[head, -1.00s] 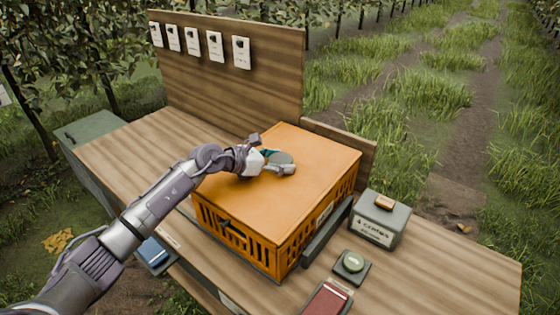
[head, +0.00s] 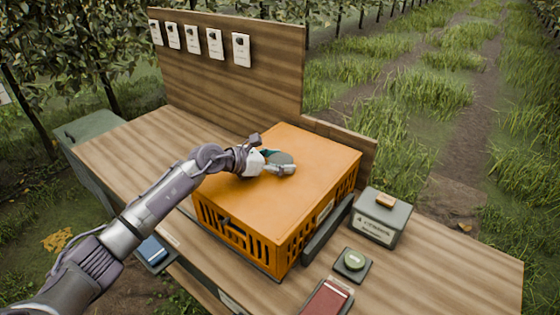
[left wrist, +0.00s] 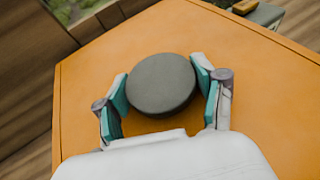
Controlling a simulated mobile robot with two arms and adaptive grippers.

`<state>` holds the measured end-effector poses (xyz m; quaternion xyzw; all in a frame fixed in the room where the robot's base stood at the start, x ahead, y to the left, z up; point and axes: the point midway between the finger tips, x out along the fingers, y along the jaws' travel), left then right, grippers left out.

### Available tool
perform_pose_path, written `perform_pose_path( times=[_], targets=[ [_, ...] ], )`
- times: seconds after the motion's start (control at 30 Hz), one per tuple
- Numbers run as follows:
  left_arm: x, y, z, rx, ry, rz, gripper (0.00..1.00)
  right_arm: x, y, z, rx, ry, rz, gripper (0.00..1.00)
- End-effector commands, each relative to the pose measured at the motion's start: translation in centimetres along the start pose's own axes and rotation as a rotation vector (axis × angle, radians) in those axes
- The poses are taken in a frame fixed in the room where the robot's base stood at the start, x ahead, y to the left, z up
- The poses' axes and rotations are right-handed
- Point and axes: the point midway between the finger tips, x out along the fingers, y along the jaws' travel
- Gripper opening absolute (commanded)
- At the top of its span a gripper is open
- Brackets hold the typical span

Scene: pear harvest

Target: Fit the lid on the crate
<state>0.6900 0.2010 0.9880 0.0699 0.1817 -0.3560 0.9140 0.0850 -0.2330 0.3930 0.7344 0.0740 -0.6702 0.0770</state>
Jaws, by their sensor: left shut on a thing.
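The orange lid (head: 317,168) lies flat on top of the orange slatted crate (head: 232,234), and its edges look lined up with the crate's walls. A round dark grey knob stands on the lid; it shows clearly in the left wrist view (left wrist: 161,84). My left gripper (head: 271,162) is at the knob and shut on it, with a teal-padded finger on each side in the left wrist view (left wrist: 162,92). The far side of the crate is hidden. My right gripper is not in view.
The crate stands on a wooden bench (head: 440,255) with a tall back board (head: 240,85). A dark bar lies along the crate's right side. The bench's left part is clear.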

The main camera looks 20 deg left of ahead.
Motion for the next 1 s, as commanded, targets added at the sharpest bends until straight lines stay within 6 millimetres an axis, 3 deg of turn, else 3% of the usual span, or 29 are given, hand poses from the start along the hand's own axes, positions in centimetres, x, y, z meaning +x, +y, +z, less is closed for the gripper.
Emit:
perform_pose_path(
  times=[0.07,0.1,0.17,0.5,1.0],
  targets=[
    [0.1,0.0,-0.1,0.000,-0.002,0.001,0.21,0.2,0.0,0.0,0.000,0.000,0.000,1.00],
    [0.0,0.0,-0.1,0.001,-0.003,0.001,0.72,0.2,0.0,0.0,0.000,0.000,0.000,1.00],
    [0.0,0.0,0.0,0.001,-0.002,0.001,0.80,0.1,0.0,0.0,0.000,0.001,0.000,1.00],
    [-0.2,0.0,-0.2,0.000,0.002,0.001,0.80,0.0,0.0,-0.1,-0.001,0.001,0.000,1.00],
    [-4.1,0.1,-0.1,0.000,0.001,0.001,0.80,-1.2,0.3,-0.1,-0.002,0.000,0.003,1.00]
  ],
)
